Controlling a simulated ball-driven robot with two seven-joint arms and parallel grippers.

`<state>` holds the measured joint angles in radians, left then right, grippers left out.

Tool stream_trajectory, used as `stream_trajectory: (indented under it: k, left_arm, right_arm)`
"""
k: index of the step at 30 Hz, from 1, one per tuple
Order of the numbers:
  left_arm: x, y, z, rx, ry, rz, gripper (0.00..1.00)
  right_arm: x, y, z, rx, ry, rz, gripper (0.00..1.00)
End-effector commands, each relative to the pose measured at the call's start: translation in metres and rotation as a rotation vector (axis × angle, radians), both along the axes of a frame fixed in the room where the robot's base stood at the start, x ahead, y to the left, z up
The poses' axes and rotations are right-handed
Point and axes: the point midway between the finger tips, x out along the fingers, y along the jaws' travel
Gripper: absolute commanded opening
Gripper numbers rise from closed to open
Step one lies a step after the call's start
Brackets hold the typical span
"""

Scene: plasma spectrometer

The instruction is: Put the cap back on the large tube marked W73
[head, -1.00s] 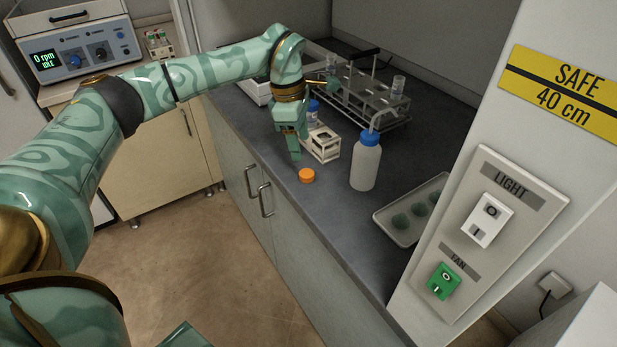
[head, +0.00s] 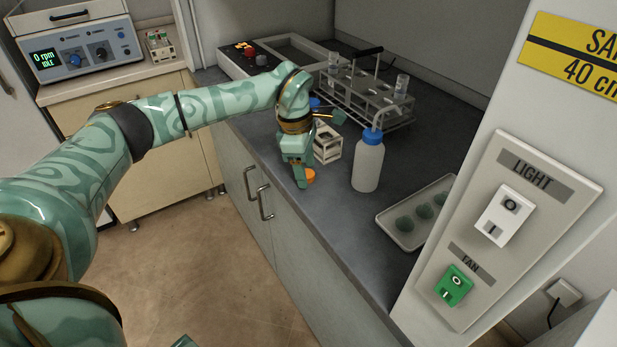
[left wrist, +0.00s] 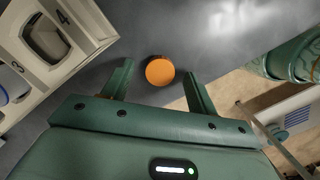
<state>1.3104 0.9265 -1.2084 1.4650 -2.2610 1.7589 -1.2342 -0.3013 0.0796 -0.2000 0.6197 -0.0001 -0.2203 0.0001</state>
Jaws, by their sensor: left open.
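An orange cap (head: 311,175) lies on the dark bench top near its front edge. It also shows in the left wrist view (left wrist: 160,71), just beyond and between my fingertips. My left gripper (head: 302,182) is open and empty, low over the bench beside the cap, partly covering it in the head view. In the left wrist view the gripper (left wrist: 157,80) has one finger on each side of the cap. A white rack (head: 328,146) with numbered places stands behind the gripper. I cannot read any W73 marking. My right gripper is not in view.
A white bottle with a blue cap (head: 368,163) stands right of the gripper. A metal tube rack (head: 375,98) stands behind. The bench's front edge is close to the cap.

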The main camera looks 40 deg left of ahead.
Motion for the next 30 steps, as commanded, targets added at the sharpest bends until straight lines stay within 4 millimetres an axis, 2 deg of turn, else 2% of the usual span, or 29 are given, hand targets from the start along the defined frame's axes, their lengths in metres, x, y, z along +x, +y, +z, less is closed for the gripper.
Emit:
stream_trajectory:
  k: [2,11,16,17,30]
  left_arm:
    - [0.0005,-0.0007,-0.0061,-0.001,0.000,0.001,0.58]
    - [0.0005,-0.0005,-0.0043,0.000,-0.002,0.001,0.58]
    - [0.0005,-0.0004,-0.0043,0.000,-0.002,0.001,0.14]
    - [0.0005,-0.0004,-0.0043,0.000,-0.002,0.001,0.11]
    - [0.0006,-0.0003,-0.0029,0.000,-0.002,0.001,0.10]
  right_arm:
    - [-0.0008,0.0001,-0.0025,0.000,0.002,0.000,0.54]
    - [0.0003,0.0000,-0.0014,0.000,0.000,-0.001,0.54]
    - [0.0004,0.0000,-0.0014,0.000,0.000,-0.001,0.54]
    - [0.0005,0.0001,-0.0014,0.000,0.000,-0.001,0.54]
    - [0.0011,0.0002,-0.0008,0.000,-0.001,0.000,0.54]
